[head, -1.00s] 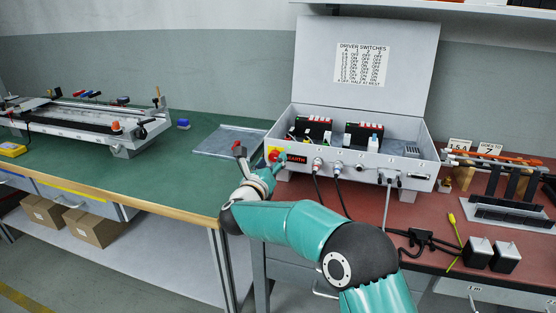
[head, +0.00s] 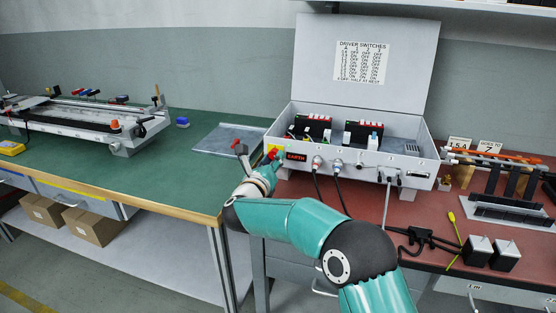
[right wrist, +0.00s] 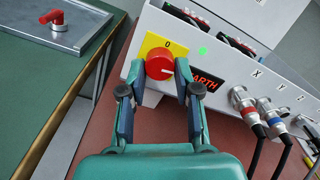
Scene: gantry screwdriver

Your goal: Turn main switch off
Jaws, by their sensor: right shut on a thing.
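The main switch is a round red knob on a yellow plate marked 0, on the front left of the grey control box; it shows in the right wrist view (right wrist: 159,66) and, partly covered, in the head view (head: 273,154). A white mark on the knob points right, not up at the 0. My right gripper (right wrist: 160,88) has its two fingers on either side of the knob and is shut on it. In the head view my right gripper (head: 268,163) is at the box's left front corner. My left gripper is out of view.
The open grey box (head: 345,168) has cables plugged in right of the switch, beside the EARTH label (right wrist: 208,80).

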